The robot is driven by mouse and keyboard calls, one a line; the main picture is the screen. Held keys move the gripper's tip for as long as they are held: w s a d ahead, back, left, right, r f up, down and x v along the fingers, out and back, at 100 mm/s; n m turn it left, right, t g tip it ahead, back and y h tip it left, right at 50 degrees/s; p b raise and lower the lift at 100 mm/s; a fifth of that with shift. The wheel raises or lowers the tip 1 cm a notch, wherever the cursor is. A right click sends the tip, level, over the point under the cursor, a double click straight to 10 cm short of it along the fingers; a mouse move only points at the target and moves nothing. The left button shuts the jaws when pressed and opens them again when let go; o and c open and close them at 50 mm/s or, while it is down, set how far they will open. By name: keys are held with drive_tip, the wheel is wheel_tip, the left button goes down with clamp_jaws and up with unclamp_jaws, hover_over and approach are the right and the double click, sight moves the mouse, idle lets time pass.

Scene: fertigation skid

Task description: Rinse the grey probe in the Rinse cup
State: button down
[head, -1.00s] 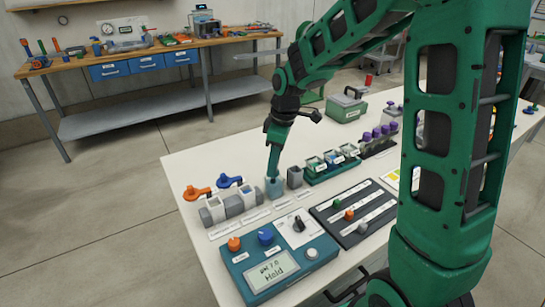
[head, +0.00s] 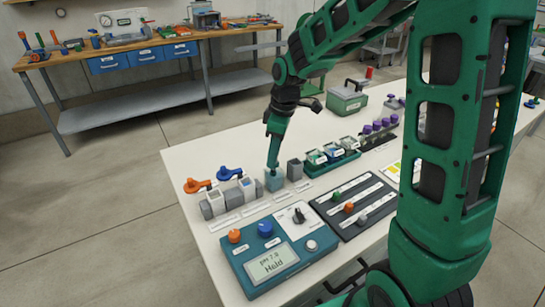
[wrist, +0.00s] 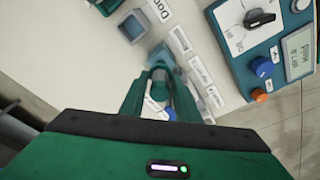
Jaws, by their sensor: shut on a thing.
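In the head view my gripper (head: 272,164) is right over a small blue-grey cup (head: 273,181), which I take to be the Rinse cup. Its label is not readable. The cup is partly behind the fingers in the wrist view. I cannot tell how deep the probe reaches in it.
A dark square cup (head: 295,170) stands just right. Grey holders with orange (head: 197,186) and blue (head: 228,174) handles are left. The pH meter (head: 272,262) and a black panel (head: 353,213) lie in front. A green rack (head: 332,158) is behind right.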

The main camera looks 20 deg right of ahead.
idle(0.4)
drive_tip(key=shift+f, duration=0.7)
drive_tip(key=shift+r, duration=0.1)
drive_tip(key=shift+r, duration=0.7)
drive_tip(key=shift+f, duration=0.1)
drive_tip(key=shift+f, duration=0.7)
drive_tip(key=shift+r, duration=0.1)
drive_tip(key=shift+r, duration=0.7)
drive_tip(key=shift+f, duration=0.1)
